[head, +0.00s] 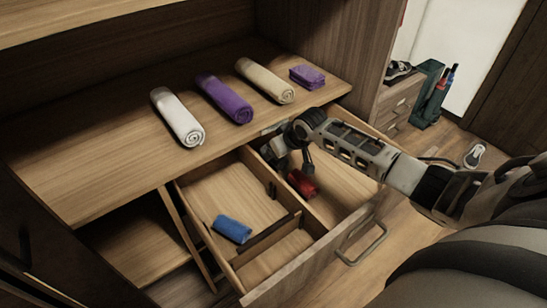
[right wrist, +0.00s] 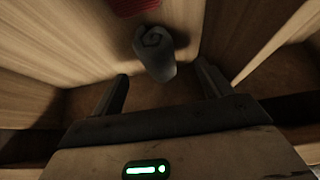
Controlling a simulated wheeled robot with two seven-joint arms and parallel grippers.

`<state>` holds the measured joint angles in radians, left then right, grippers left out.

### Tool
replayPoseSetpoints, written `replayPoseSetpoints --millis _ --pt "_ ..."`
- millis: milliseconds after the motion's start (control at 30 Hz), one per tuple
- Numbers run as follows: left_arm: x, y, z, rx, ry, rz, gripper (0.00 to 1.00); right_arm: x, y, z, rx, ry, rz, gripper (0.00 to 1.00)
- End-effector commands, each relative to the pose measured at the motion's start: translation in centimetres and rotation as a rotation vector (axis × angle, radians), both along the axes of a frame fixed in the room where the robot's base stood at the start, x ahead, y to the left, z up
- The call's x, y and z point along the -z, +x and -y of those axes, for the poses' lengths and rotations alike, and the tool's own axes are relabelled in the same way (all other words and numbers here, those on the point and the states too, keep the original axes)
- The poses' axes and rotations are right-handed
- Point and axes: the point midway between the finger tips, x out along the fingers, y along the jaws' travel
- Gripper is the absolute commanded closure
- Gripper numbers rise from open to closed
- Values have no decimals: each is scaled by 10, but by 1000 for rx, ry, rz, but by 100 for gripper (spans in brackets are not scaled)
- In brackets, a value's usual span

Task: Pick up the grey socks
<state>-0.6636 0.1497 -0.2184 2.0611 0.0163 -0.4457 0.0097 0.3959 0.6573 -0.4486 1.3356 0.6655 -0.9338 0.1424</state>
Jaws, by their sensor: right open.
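The grey socks (right wrist: 155,53) are a rolled grey bundle in the right wrist view, lying inside a wooden drawer near its wall. My right gripper (right wrist: 162,82) is open, with one finger on each side below the roll in the picture. The roll appears between and just beyond the fingertips, and nothing is gripped. In the head view my right gripper (head: 290,160) reaches down into the back of the open drawer (head: 300,279). I cannot make out the grey socks there; the gripper and arm seem to hide them. My left gripper is not in view.
A red roll (head: 301,183) lies close to my right gripper, and a blue roll (head: 232,229) lies in the left compartment. Wooden dividers (head: 268,238) split the drawer. White (head: 178,117), purple (head: 224,98) and beige (head: 265,81) rolled towels and a folded purple cloth (head: 307,77) rest on the shelf above.

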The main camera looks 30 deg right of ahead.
Motion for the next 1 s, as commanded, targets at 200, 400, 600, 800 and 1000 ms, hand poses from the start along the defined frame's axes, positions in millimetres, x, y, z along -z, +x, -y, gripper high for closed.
replayPoseSetpoints --millis 200,400,600,800,1000 --pt "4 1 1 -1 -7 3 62 28 16 -3 2 2 -1 22" --pt "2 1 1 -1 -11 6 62 33 20 -4 -1 1 -1 22" --pt "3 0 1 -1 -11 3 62 33 20 -3 -1 1 -1 39" --pt "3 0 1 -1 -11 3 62 33 20 -3 0 1 -1 70" --pt "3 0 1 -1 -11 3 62 33 20 -3 0 1 -1 71"
